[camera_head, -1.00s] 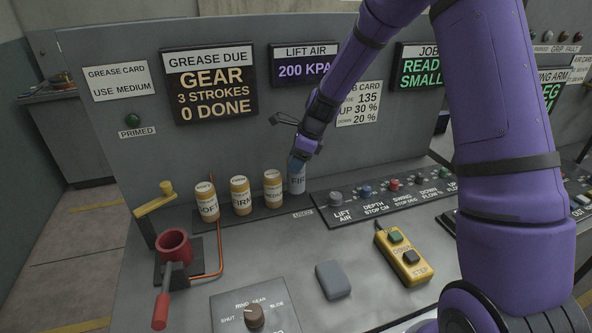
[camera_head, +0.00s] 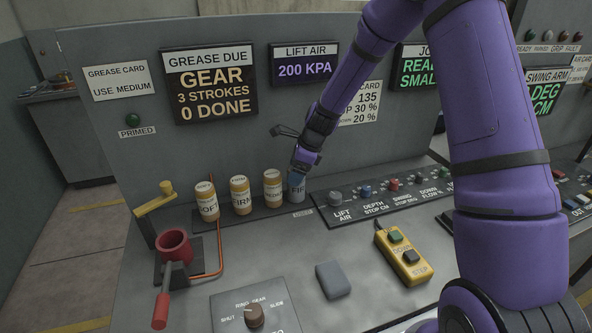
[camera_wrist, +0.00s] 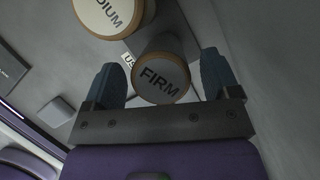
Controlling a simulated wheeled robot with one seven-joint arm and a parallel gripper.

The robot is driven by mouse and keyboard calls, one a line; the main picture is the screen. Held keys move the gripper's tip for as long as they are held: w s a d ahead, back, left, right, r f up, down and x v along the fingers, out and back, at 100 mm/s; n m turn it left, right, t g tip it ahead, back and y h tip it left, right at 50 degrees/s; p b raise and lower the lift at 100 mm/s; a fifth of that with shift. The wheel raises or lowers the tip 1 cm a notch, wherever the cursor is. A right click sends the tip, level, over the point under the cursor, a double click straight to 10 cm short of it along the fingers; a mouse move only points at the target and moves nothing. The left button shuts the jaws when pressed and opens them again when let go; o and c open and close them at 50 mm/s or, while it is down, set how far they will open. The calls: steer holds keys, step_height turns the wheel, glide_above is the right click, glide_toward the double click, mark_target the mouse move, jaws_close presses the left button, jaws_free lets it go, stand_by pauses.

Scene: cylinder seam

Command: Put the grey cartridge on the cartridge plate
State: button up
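The grey cartridge (camera_head: 297,188), its label partly reading "FIR", stands upright at the right end of the row, by a small "USED" tag. In the wrist view its round grey end (camera_wrist: 160,82) reads "FIRM". My gripper (camera_head: 298,174) is over its top from above. In the wrist view my gripper (camera_wrist: 161,80) has one blue finger on each side of the cartridge, with visible gaps. It is open and no grip shows. The fingers hide the cartridge's top in the head view. I cannot tell for certain which surface is the cartridge plate; a dark strip (camera_head: 222,222) lies under the row.
A knob panel (camera_head: 375,197) lies to the right. A red cup (camera_head: 174,247), grey block (camera_head: 333,280) and yellow pendant (camera_head: 403,257) are in front. Open bench lies between them.

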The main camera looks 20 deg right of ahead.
steer(key=s+d+r+n, duration=0.1)
steer(key=s+r+n, duration=0.15)
steer(key=r, duration=0.45)
steer(key=s+d+r+n+h, duration=0.1)
steer(key=s+d+r, duration=0.15)
steer(key=r, duration=0.35)
steer(key=s+r+n, duration=0.2)
steer(key=s+r, duration=0.2)
steer(key=r, duration=0.3)
steer(key=s+d+r+n+t+h, duration=0.1)
steer(key=s+r+n, duration=0.2)
steer(key=s, duration=0.6)
steer(key=s+d+r+n+t+h, duration=0.1)
steer(key=s+r+n, duration=0.2)
steer(key=s+n, duration=0.5)
steer(key=s+d+r+n+t+h, duration=0.1)
steer(key=s+r+n, duration=0.3)
steer(key=s, duration=0.7)
steer(key=shift+d+n+t, duration=0.2)
steer(key=shift+n+t, duration=0.1)
steer(key=shift+n, duration=0.65)
steer(key=shift+o, duration=0.5)
steer(key=shift+w, duration=0.1)
stand_by(0.3)
